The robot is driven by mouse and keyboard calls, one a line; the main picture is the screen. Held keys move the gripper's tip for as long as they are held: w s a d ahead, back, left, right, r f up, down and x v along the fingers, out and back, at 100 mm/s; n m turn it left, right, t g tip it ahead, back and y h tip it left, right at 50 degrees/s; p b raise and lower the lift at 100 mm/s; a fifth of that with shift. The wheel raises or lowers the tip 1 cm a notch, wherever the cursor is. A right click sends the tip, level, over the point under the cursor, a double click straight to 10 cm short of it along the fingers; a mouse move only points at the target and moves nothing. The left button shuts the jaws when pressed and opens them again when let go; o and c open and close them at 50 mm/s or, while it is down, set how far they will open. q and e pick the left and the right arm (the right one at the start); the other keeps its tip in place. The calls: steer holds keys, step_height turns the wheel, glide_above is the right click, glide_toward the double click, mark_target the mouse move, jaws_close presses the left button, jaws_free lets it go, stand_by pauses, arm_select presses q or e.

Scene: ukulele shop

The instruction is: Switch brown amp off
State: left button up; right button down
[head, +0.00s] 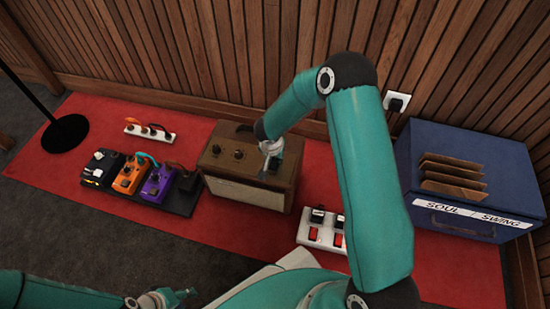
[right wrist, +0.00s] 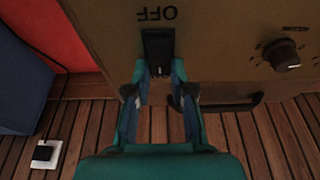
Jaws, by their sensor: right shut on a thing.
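The brown amp (head: 222,160) stands upright on the red mat, with knobs on its top panel and a pale grille in front. My right gripper (head: 270,168) reaches down onto the right part of its top. In the right wrist view, the amp's black switch (right wrist: 158,48) sits beside the word OFF, which appears upside down. My right gripper (right wrist: 160,74) has its fingertips on both sides of the switch and is shut on it. The switch's exact position is hard to tell. My left gripper (head: 178,297) is low at the bottom edge, away from the amp, its fingers unclear.
A pedalboard (head: 182,206) with several pedals lies left of the amp. A white power strip with red switches (head: 312,234) is in front on the right. A blue crate (head: 410,170) stands at right. A wooden wall with a socket (head: 397,101) is behind.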

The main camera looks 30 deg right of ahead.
steer(key=c, duration=1)
jaws_free()
steer(key=v, duration=1.2)
